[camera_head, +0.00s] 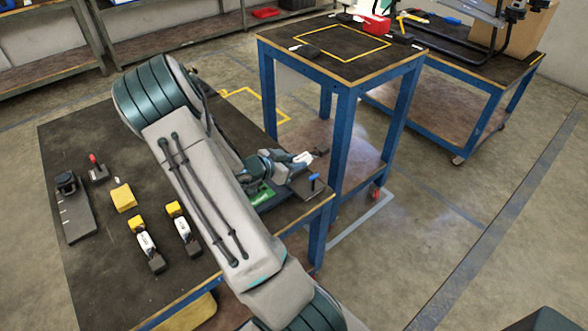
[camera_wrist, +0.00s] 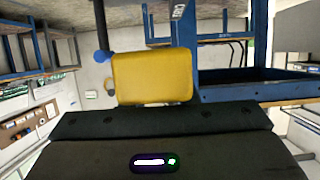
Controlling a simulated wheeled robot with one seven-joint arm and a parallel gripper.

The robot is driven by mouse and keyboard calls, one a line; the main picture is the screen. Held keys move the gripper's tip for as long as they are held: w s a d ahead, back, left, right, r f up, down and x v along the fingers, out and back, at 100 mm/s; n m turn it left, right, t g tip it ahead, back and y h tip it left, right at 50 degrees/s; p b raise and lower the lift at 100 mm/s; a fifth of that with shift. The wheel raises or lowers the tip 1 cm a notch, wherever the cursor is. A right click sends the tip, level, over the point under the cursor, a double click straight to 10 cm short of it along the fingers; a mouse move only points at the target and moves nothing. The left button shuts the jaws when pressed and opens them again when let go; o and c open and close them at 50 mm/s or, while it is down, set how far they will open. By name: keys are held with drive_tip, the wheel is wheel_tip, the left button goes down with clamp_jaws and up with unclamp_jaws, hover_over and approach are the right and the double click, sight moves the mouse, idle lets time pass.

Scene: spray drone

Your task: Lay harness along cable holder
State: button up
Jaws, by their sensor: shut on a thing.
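My gripper (camera_head: 290,161) is over the right end of the near table. It is shut on a yellow-ended piece, whose white part (camera_head: 303,157) and dark tip show in the head view. In the wrist view its yellow block (camera_wrist: 152,78) stands just beyond my dark gripper body and hides the fingertips. A green part (camera_head: 261,193) lies below, partly hidden by my arm. A dark block with a blue handle (camera_head: 313,182) stands at the table's corner. I cannot tell a harness or a cable holder apart with certainty.
Two yellow, white and black pieces (camera_head: 147,245) (camera_head: 182,230), a yellow block (camera_head: 123,197) and a dark plate fixture (camera_head: 75,212) lie on the table's left. A blue-framed table (camera_head: 345,68) stands close behind. Open floor lies to the right.

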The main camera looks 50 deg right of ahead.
drive_tip(key=shift+f, duration=1.25)
drive_tip(key=shift+f+b, duration=0.45)
drive_tip(key=shift+f, duration=0.2)
drive_tip(key=o, duration=1.1)
drive_tip(key=shift+c, duration=0.2)
